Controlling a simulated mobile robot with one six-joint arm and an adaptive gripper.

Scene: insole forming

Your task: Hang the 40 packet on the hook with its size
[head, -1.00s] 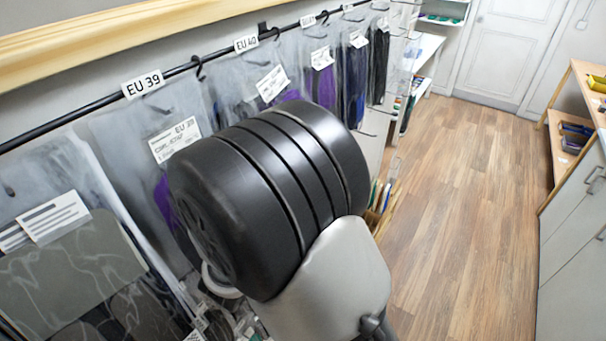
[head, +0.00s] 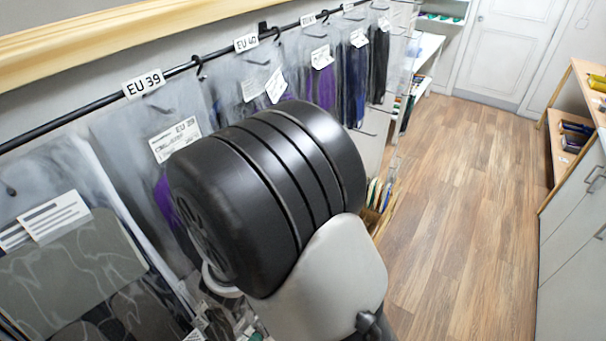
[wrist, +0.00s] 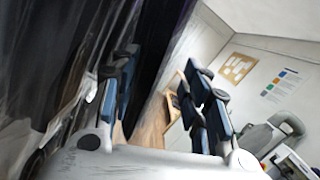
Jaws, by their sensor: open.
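The EU 40 sign (head: 246,42) is on the black rail in the head view. Below it hang clear packets, and two white labels show there, one upright (head: 255,84) and one tilted (head: 276,85). Their print is too small to read, so I cannot tell which is the 40 packet. My gripper is hidden behind my arm in the head view. Clear and dark packet film (wrist: 65,60) is close to the left finger.
The EU 39 sign (head: 143,84) and its packet (head: 120,135) are to the left. More filled hooks run right, under the EU 41 sign (head: 308,20) and beyond. Shelves and stock stand below the rail. The wooden floor (head: 460,200) to the right is clear.

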